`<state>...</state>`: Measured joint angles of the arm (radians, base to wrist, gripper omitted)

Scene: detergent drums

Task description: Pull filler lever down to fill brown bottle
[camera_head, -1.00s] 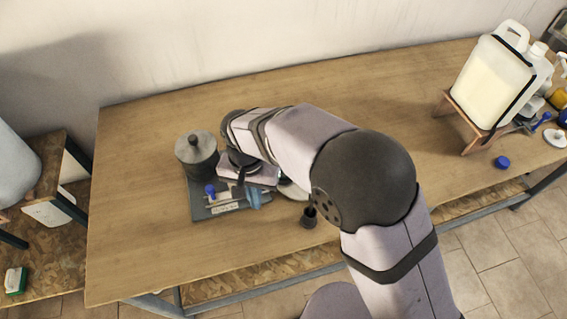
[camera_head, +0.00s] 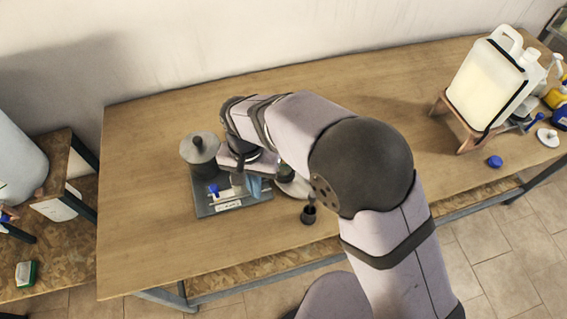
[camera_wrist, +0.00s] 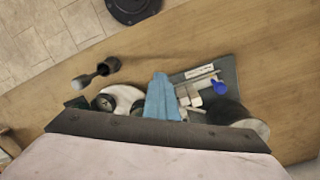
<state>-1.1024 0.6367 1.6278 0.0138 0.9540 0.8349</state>
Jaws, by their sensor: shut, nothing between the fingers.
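My gripper (camera_head: 238,180) hangs over the grey tray at the left of the table in the head view, with nothing held. Its dark front edge and pale body fill the bottom of the wrist view, and the fingertips are not clear there. A large off-white jug (camera_head: 487,82) stands on a wooden stand (camera_head: 462,128) at the right, far from my gripper. I cannot make out a brown bottle.
The grey tray (camera_head: 212,211) holds small tools and a light blue cloth, clear in the wrist view (camera_wrist: 161,98). A small dark cup (camera_head: 309,215) and a blue cap (camera_head: 494,161) lie near the front edge. The table's middle is largely clear.

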